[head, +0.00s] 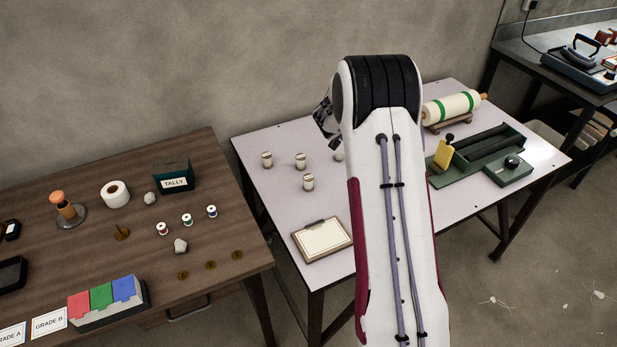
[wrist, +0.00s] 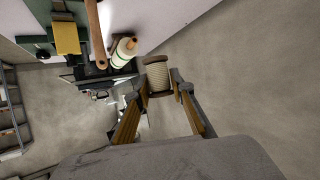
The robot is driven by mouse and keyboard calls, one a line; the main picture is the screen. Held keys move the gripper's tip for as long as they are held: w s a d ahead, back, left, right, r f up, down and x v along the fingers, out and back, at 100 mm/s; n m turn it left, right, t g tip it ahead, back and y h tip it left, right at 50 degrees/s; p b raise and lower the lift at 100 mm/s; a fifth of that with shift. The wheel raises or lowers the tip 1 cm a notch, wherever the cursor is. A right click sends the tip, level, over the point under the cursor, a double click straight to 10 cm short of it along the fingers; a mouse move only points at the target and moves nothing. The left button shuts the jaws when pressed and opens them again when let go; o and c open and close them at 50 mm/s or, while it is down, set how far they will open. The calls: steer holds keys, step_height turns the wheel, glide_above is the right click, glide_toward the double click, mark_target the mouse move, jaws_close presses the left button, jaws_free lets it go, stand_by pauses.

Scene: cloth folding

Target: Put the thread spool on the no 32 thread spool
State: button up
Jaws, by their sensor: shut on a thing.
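My gripper (wrist: 160,82) is shut on a cream thread spool (wrist: 158,75) with brown flanges, held between its fingertips in the wrist view. In the head view, part of the dark gripper (head: 325,115) shows left of my arm, above the pale table; the held spool is hidden there. Pale spools stand upright on that table: one at the left (head: 266,160), one in the middle (head: 300,161), one nearer the front (head: 308,182). Another spool (head: 339,155) is mostly hidden by my arm. Their labels are too small to read, so I cannot tell which is no 32.
A clipboard (head: 322,240) lies at the pale table's (head: 270,195) front. A cloth roll (head: 452,107) and a green device (head: 480,158) stand at its right. The brown table (head: 120,205) holds small coloured spools (head: 187,220) and a tally box (head: 173,175). My arm hides the pale table's middle.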

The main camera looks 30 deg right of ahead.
steer(key=a+f+n+t+y, duration=0.2)
steer(key=a+f+n+y, duration=0.1)
steer(key=a, duration=0.6)
steer(key=w+a+f+n+t+y, duration=0.1)
steer(key=a+f+n+t+y, duration=0.2)
steer(key=a+n+y, duration=0.2)
steer(key=a+n, duration=0.1)
steer(key=a, duration=0.2)
steer(key=shift+a+f+y, duration=0.2)
steer(key=shift+a+y, duration=0.2)
steer(key=shift+f, duration=0.1)
stand_by(0.5)
glide_above(309, 177)
steer(key=shift+f, duration=3)
steer(key=shift+f, duration=0.1)
steer(key=shift+f, duration=1.8)
steer(key=shift+f, duration=0.15)
